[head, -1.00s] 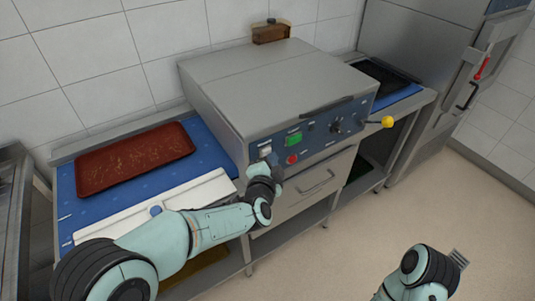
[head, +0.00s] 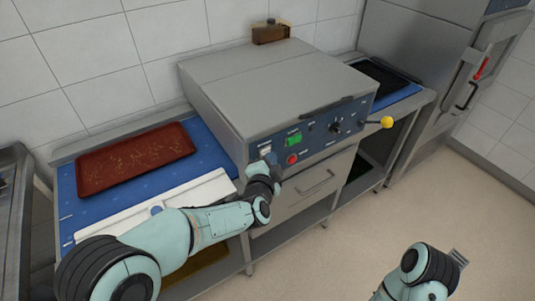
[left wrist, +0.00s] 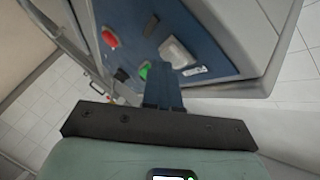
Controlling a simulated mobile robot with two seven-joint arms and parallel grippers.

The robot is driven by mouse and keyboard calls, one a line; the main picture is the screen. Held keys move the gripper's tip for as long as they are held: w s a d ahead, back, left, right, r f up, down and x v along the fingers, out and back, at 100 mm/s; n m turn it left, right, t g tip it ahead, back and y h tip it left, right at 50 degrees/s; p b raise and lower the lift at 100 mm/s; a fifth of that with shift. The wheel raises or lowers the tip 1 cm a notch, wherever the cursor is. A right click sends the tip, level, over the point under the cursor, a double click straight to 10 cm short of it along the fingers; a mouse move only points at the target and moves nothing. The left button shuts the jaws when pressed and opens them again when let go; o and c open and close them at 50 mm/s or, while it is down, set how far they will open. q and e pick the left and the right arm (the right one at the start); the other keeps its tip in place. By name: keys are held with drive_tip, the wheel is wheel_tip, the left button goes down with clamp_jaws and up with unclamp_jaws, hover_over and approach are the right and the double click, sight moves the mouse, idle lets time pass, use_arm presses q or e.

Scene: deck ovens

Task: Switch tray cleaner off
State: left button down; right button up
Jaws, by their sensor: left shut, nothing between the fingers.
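The tray cleaner (head: 270,85) is a grey metal box with a blue front panel (head: 318,142). The panel carries a pale switch (head: 265,149) at its left end, a green button (head: 293,140), a red button (head: 292,159) and a black knob (head: 336,127). My left gripper (head: 271,160) is at the panel's left end, just below the pale switch. In the left wrist view its shut, empty fingers (left wrist: 165,90) point at the panel, near the pale switch (left wrist: 177,52) and green button (left wrist: 145,70). I cannot tell if they touch. My right gripper (head: 459,258) is over the floor, its fingers unclear.
A red-brown tray (head: 135,157) lies on the blue surface at left. A dark tray (head: 383,74) lies at the right end. A yellow-balled lever (head: 387,122) sticks out at the panel's right. A tall steel oven (head: 425,75) stands beyond. Floor at right is clear.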

use_arm(q)
drive_tip(key=shift+s, duration=0.1)
drive_tip(key=s+d+p, duration=0.1)
drive_tip(key=s+d, duration=0.2)
drive_tip(key=s, duration=0.2)
drive_tip(key=shift+d, duration=0.35)
idle(0.5)
